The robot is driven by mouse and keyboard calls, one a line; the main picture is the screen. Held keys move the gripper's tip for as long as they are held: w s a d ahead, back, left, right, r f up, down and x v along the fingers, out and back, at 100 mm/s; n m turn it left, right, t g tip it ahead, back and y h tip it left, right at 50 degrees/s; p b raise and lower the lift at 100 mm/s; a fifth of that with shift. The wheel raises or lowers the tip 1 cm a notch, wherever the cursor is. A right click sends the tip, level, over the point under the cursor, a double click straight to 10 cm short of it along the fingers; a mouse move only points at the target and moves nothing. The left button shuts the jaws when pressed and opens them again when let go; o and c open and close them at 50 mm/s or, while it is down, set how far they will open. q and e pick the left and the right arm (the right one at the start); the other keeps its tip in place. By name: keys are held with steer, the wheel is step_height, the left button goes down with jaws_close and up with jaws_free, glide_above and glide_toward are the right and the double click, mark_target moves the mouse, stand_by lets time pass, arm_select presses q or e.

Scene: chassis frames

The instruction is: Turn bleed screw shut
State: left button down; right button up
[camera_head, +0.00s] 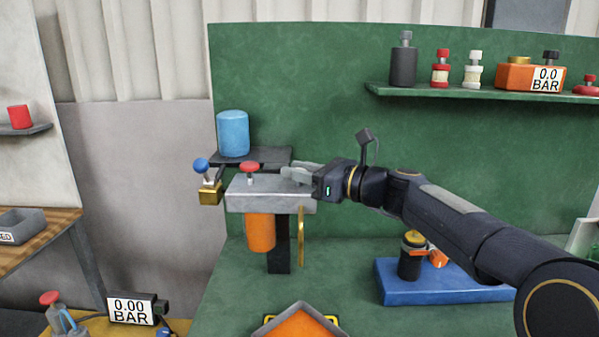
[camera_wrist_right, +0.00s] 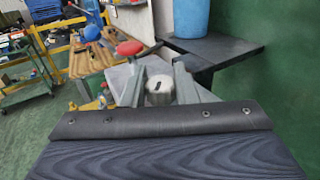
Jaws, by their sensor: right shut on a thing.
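The bleed screw (camera_wrist_right: 159,86) is a pale metal cylinder with a dark slot in its top, upright between my fingers in the right wrist view. In the head view my fingers hide it. My right gripper (camera_head: 290,173) reaches in from the right over the right end of the grey metal block (camera_head: 268,203). It is shut on the screw, and its fingers also show in the wrist view (camera_wrist_right: 158,92). The block has a red knob (camera_head: 250,168) on top, left of my fingers, and an orange cylinder (camera_head: 260,232) below. My left gripper is not in view.
A blue-knobbed brass valve (camera_head: 210,192) sits at the block's left. A blue canister (camera_head: 232,134) stands on a dark shelf behind. A blue tray (camera_head: 425,294) lies under my right arm. A green shelf (camera_head: 470,92) holds several parts. A gauge (camera_head: 132,310) reads 0.00 BAR.

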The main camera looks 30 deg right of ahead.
steer(key=m+t+h+b, duration=0.1)
steer(key=m+h, duration=0.1)
steer(key=h, duration=0.1)
steer(key=shift+a+t, duration=0.1)
steer(key=shift+t, duration=0.2)
steer(key=m+h+b, duration=0.1)
steer(key=h, duration=0.1)
steer(key=m+h, duration=0.2)
steer(key=shift+f+t+b, duration=0.15)
steer(key=shift+t+b, duration=0.2)
steer(key=shift+t, duration=0.05)
steer(key=m+h+b, duration=0.2)
steer(key=m+h, duration=0.1)
steer(key=h, duration=0.2)
steer(key=shift+m+g+h+b, duration=0.45)
steer(key=shift+m+h, duration=0.35)
steer(key=shift+h, duration=0.5)
steer(key=o, duration=1)
steer(key=shift+c, duration=0.2)
steer(key=shift+r, duration=0.2)
steer(key=v, duration=0.7)
steer(key=shift+s+a, duration=0.15)
steer(key=shift+s, duration=0.2)
